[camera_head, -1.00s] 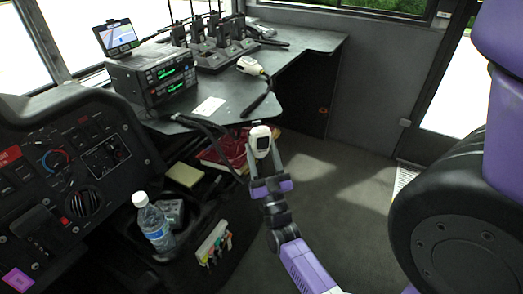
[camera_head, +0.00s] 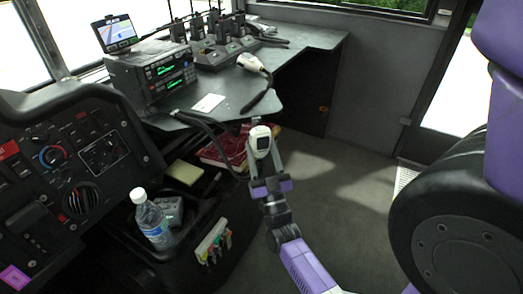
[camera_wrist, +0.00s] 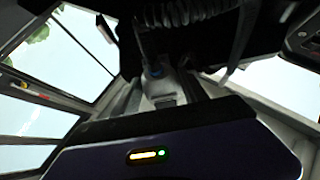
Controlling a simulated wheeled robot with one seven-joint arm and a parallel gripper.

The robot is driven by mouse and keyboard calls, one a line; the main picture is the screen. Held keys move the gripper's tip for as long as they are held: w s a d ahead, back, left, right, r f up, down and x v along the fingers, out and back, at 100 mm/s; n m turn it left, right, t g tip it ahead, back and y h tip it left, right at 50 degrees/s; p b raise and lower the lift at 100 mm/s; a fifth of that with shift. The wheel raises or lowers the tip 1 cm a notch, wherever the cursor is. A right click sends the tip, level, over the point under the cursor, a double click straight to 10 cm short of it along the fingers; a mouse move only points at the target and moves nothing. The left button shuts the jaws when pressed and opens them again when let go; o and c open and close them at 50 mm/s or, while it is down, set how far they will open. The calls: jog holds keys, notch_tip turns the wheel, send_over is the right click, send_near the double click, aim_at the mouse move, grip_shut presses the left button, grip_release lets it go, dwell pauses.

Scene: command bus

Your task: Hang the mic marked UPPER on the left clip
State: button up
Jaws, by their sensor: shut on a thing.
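My gripper (camera_head: 264,167) is shut on a white hand mic (camera_head: 260,134) with a dark front. It holds this mic upright just past the front edge of the desk. A dark cord runs from the desk towards it. A second pale mic (camera_head: 249,62) lies on the desk, with a thick black cord curling down from it. I cannot read a mark on either mic, and I cannot make out the left clip. In the wrist view the dark housing with a yellow and green light fills the lower part, and a pale grey shape (camera_wrist: 163,90) stands above it, unclear.
The desk (camera_head: 290,40) carries a two-unit radio (camera_head: 165,78), a small screen (camera_head: 116,33), a white card (camera_head: 208,103) and several handheld radios in chargers (camera_head: 222,48). A red book (camera_head: 225,150) and a bottle (camera_head: 151,222) are at left.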

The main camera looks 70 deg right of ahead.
jog(key=shift+f+b, duration=0.8)
jog(key=shift+b, duration=0.05)
dwell(0.4)
dwell(0.4)
jog(key=o, duration=1.3)
jog(key=shift+s+a+f, duration=0.1)
jog(key=v, duration=0.7)
jog(key=shift+s+a+f, duration=0.15)
